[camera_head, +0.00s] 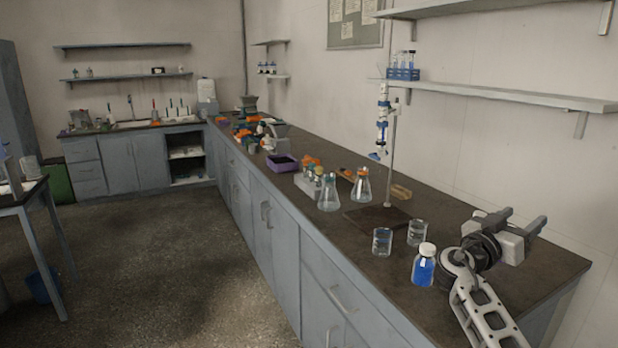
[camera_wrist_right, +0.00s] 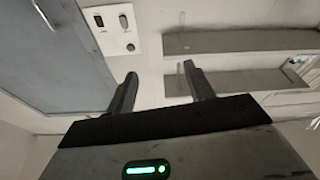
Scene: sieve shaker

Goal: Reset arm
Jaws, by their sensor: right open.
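My right gripper (camera_head: 526,217) is at the right of the head view, raised over the near right end of the dark bench (camera_head: 540,275). Its two dark fingers are apart and point toward the wall and shelves. In the right wrist view, my right gripper (camera_wrist_right: 160,72) shows both fingers spread with nothing between them. A green light glows on its body. My left gripper is in neither view.
A blue-filled bottle (camera_head: 424,265) with a white cap stands close left of my right arm. Two glass beakers (camera_head: 382,241), flasks (camera_head: 329,193) and a retort stand (camera_head: 391,160) stand farther left. A wall shelf (camera_head: 500,95) runs above.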

